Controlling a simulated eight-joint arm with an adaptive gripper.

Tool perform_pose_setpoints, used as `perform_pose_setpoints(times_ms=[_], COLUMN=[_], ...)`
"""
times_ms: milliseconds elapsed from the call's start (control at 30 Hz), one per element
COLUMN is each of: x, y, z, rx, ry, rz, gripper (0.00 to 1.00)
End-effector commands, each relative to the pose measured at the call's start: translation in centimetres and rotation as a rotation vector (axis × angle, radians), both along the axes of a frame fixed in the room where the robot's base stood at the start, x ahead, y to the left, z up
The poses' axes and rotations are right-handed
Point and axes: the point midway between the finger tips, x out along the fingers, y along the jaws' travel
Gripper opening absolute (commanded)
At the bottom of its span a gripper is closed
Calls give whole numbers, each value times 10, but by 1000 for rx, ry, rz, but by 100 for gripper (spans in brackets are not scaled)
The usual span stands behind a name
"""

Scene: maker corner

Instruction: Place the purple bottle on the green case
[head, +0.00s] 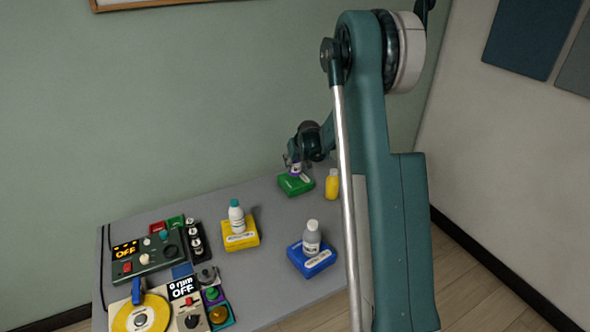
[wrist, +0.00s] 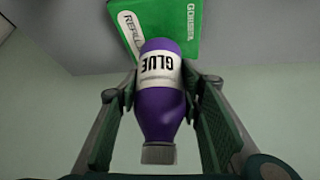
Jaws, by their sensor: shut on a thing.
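The purple bottle (wrist: 160,112) has a white glue label and a grey cap, and fills the middle of the wrist view. My gripper (wrist: 160,85) has a finger on each side of it and is shut on it. The green case (wrist: 172,32) shows beyond the bottle's far end, its label partly covered by the bottle. In the head view my gripper (head: 294,162) is at the green case (head: 297,185), with a little of the purple bottle (head: 296,170) showing right above the case. I cannot tell whether the bottle touches the case.
A yellow bottle (head: 332,184) stands just right of the green case. Control panels (head: 148,258) fill the table's left side.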

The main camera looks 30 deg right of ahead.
Motion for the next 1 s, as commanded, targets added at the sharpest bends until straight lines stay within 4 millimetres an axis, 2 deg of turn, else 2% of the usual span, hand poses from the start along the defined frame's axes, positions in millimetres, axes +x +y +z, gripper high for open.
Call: perform_pose_setpoints(times_ms=[267, 767, 800, 900, 1000], x=[0, 0, 0, 0, 0], y=[0, 0, 0, 0, 0], z=[-27, -33, -32, -32, -32], rx=[0, 0, 0, 0, 0], ry=[0, 0, 0, 0, 0], rz=[0, 0, 0, 0, 0], gripper=[20, 20, 42, 52, 52])
